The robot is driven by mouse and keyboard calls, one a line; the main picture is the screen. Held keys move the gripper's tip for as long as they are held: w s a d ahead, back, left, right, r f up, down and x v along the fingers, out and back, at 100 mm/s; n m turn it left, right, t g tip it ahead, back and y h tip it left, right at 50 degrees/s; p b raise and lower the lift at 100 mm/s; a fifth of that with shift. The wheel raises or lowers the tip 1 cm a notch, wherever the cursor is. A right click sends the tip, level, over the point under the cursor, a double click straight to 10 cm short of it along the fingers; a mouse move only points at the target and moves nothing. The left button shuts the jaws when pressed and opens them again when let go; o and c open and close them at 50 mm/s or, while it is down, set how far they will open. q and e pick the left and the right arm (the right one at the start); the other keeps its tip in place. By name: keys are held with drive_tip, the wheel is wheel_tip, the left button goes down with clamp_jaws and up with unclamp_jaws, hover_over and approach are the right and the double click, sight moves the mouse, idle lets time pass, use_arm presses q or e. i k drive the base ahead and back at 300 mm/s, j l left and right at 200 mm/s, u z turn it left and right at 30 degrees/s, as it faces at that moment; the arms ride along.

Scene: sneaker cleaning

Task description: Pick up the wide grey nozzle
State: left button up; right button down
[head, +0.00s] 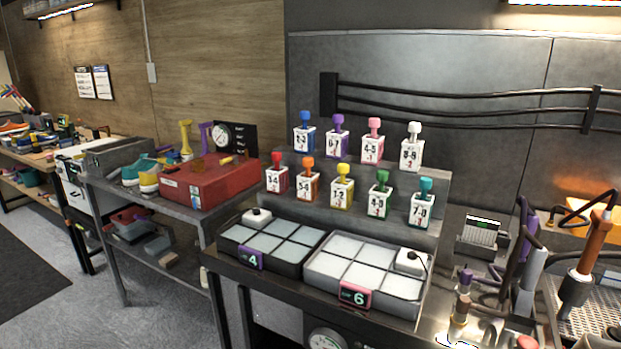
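Neither of my grippers shows in the head view. I cannot single out the wide grey nozzle for sure. A light grey cylindrical tool (531,277) stands upright at the right, among dark hoses. A tool with an orange handle and a dark grey lower end (576,290) leans beside it over a perforated metal tray (603,318). A smaller tool with a purple top (463,297) stands upright at the lower right. Nothing is seen holding any of them.
Several numbered bottles with coloured tops (342,190) stand on a stepped grey rack (440,190). Two compartment trays, marked 4 (262,252) and 6 (350,290), sit in front. A red box (205,182) is on the left bench. Grey floor (165,325) is clear at lower left.

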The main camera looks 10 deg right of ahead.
sight(523, 293)
drive_tip(key=z, duration=1.4)
